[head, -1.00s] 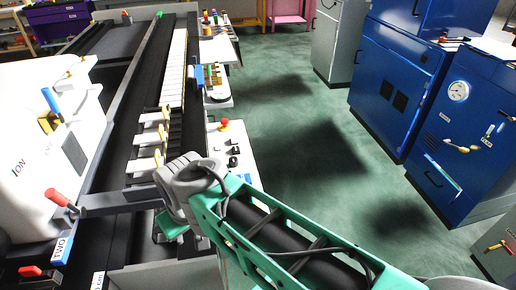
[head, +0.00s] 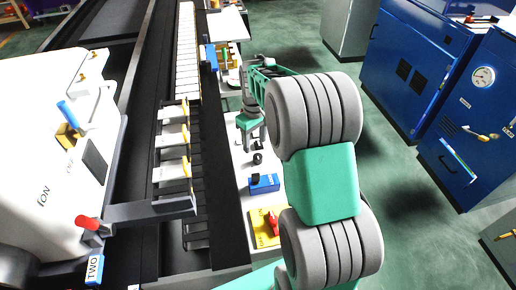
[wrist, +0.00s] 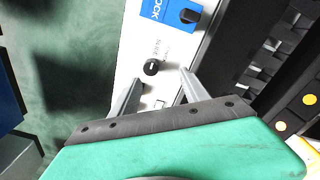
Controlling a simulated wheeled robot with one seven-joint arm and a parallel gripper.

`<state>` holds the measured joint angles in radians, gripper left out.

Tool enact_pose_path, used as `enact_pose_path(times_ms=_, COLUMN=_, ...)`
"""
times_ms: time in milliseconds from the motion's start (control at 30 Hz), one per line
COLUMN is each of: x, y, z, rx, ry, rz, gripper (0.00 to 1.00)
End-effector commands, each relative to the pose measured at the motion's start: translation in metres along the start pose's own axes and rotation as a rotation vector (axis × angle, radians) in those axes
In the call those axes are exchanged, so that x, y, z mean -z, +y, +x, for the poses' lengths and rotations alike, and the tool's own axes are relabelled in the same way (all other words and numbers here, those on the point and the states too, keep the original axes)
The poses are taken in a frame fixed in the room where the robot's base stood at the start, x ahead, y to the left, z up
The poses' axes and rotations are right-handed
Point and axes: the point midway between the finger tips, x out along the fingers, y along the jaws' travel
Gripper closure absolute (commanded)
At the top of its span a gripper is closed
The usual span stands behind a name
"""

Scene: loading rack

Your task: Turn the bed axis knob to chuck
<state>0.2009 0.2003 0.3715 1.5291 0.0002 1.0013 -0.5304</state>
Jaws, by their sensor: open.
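A small round black knob (wrist: 151,67) with a pale mark sits on the white control panel (wrist: 130,60), just beyond and between my fingertips in the wrist view. The lettering beside it is too small to read surely, so I cannot tell if it is the bed axis knob. In the head view a black knob (head: 257,158) shows just below my gripper (head: 250,140). My gripper (wrist: 160,77) is open and empty, its fingers pointing at the panel. Contact with the knob is not visible.
A blue plate (head: 264,183) with a black knob, its label ending in "OCK" in the wrist view, and a yellow plate (head: 265,228) with a red handle are on the same panel. The dark rack (head: 175,170) runs along the left. Blue cabinets (head: 420,70) stand right across green floor.

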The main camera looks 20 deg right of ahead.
Motion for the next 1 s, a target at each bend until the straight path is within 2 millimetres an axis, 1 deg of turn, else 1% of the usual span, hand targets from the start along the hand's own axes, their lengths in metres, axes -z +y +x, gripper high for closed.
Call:
enact_pose_path(times_ms=33, x=0.005, y=0.011, z=0.01, rx=0.01, ry=-0.018, rz=-0.017, gripper=0.46)
enact_pose_path(times_ms=67, x=0.008, y=0.017, z=0.016, rx=0.014, ry=-0.024, rz=-0.029, gripper=0.46)
enact_pose_path(times_ms=100, x=0.01, y=0.022, z=0.022, rx=0.019, ry=-0.03, rz=-0.04, gripper=0.46)
enact_pose_path(times_ms=167, x=0.012, y=0.026, z=0.03, rx=0.022, ry=-0.035, rz=-0.053, gripper=0.46)
enact_pose_path(times_ms=267, x=0.013, y=0.026, z=0.042, rx=0.024, ry=-0.037, rz=-0.06, gripper=0.46)
enact_pose_path(times_ms=500, x=0.011, y=0.024, z=0.086, rx=0.024, ry=-0.038, rz=-0.06, gripper=0.46)
enact_pose_path(times_ms=600, x=0.011, y=0.023, z=0.1, rx=0.023, ry=-0.036, rz=-0.06, gripper=0.46)
enact_pose_path(times_ms=733, x=0.011, y=0.023, z=0.108, rx=0.022, ry=-0.034, rz=-0.06, gripper=0.46)
enact_pose_path(times_ms=933, x=0.012, y=0.023, z=0.109, rx=0.021, ry=-0.034, rz=-0.06, gripper=0.46)
enact_pose_path(times_ms=1000, x=0.012, y=0.023, z=0.109, rx=0.021, ry=-0.033, rz=-0.06, gripper=0.52)
